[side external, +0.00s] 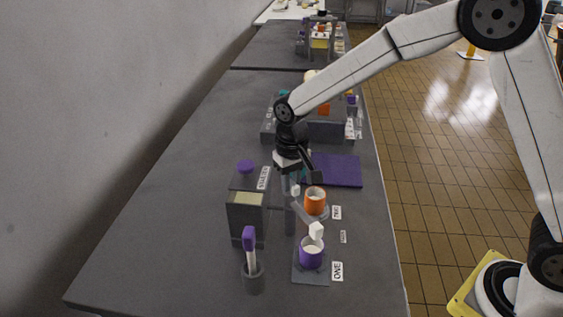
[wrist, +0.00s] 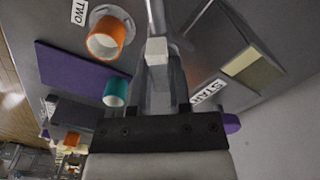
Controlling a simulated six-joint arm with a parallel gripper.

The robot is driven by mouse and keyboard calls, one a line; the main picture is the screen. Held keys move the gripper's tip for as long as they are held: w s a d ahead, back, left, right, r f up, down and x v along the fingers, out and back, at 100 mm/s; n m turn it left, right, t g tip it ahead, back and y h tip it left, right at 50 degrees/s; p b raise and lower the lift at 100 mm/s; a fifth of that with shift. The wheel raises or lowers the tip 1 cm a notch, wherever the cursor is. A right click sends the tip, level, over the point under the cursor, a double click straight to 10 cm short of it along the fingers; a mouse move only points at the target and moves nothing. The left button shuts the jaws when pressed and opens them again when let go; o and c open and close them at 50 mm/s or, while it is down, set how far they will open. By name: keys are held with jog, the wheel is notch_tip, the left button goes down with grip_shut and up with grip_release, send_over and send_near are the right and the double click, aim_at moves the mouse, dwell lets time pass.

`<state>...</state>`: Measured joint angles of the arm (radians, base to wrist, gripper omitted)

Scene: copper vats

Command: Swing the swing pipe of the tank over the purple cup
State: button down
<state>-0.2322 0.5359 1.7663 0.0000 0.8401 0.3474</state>
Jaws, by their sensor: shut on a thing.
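The tank (side external: 247,212) is a dark grey box with a purple knob on top. The grey swing pipe (side external: 304,215) slants from beside the tank toward the front right, ending in a white block (side external: 316,231). In the side view this block appears just above the rim of the purple cup (side external: 311,256); exact height and alignment are unclear. My gripper (side external: 296,186) points down beside the tank, behind the purple cup. In the wrist view its fingers (wrist: 158,78) are shut on a white handle piece (wrist: 157,52) by the pipe. The purple cup is outside the wrist view.
An orange cup (side external: 315,201) stands behind the purple cup by label TWO, close to my gripper. A teal cup (wrist: 115,90) and purple mat (wrist: 75,75) are nearby. A grey holder (side external: 253,280) with a purple-handled tool stands front left. The bench's left side is clear.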

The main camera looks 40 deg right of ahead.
jog(key=shift+m, duration=0.4)
jog(key=c, duration=0.6)
grip_release()
jog(key=shift+o, duration=0.2)
jog(key=shift+r, duration=0.15)
jog(key=shift+r, duration=3.8)
jog(key=s+d+f+n+t, duration=0.1)
jog(key=s+d+f, duration=0.3)
jog(key=s, duration=0.4)
jog(key=s+d+f+n+t, duration=0.1)
jog(key=s+d+f, duration=0.3)
jog(key=s+d, duration=0.2)
jog(key=s, duration=0.2)
jog(key=shift+s+d+t, duration=0.3)
jog(key=shift+s, duration=0.1)
